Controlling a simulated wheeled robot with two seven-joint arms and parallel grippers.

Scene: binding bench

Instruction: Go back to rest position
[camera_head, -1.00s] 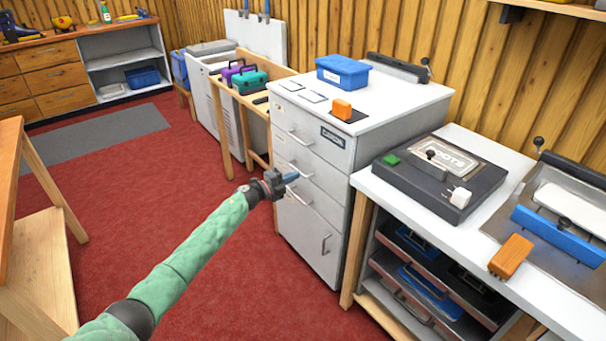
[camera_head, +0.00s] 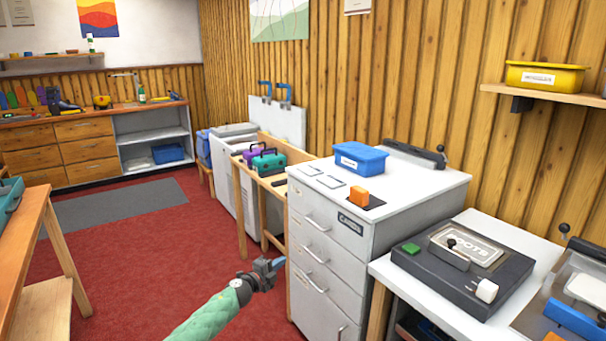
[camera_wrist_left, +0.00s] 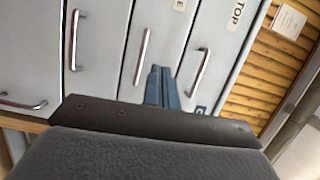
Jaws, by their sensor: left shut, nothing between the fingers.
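My left gripper (camera_head: 276,265) comes in from the bottom of the head view on a green-sleeved arm. Its blue fingers are shut with nothing between them. It is in front of the left side of the grey drawer cabinet (camera_head: 318,270), over the red floor. In the left wrist view the shut fingers (camera_wrist_left: 161,84) point toward grey drawer fronts with metal handles. I cannot tell the exact gap between fingertips and cabinet. My right gripper is not in view.
A blue bin (camera_head: 360,158) and an orange block (camera_head: 359,196) stand on the cabinet top. A dark machine (camera_head: 462,262) sits on the white bench at right. A wooden table (camera_head: 28,235) stands at left. Red floor (camera_head: 150,245) is clear between.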

